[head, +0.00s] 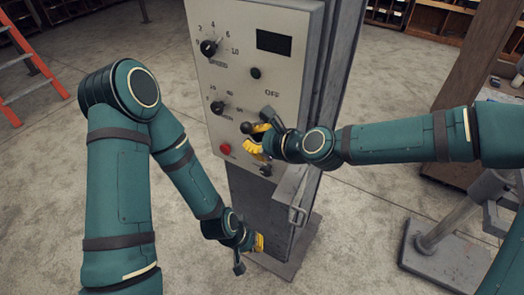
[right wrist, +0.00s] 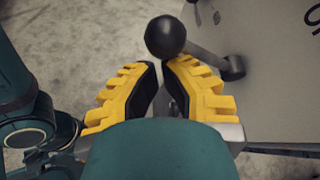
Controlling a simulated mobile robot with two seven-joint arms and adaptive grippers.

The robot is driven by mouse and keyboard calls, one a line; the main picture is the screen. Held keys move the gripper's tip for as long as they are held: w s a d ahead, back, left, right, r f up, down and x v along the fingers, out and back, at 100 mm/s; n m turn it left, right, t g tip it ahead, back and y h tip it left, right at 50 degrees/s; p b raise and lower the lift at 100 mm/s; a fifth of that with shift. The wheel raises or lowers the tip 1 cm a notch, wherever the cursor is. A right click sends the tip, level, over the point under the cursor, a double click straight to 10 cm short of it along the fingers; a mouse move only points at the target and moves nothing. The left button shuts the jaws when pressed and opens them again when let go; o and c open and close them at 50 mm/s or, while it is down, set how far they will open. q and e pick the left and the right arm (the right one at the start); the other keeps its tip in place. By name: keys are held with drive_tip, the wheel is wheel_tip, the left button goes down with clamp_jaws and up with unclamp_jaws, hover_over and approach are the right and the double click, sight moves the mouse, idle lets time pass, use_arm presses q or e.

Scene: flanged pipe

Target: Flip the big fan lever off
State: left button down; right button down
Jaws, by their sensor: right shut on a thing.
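The big fan lever, with a dark ball knob (head: 246,127), sticks out from the lower part of the light control panel (head: 235,75). In the right wrist view its ball (right wrist: 166,37) is just beyond my fingertips and its grey rod runs right to a pivot on the panel. An "OFF" marking is above it on the panel. My right gripper (head: 259,140), with yellow fingers, is shut on the lever near the ball; in the head view it partly hides the lever. My left gripper (head: 259,243) hangs low by the cabinet's base, its fingers mostly hidden.
The panel also has two dials (head: 209,47), a dark display (head: 274,43), a black knob (head: 255,73) and a red button (head: 225,149). A grey post stands behind it. An orange ladder (head: 27,65) is at far left and a metal stand (head: 445,235) at right.

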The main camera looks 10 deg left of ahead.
use_arm(q)
drive_tip(key=shift+r, duration=0.15)
use_arm(e)
drive_tip(key=shift+r, duration=0.5)
drive_tip(key=shift+w+r, duration=0.1)
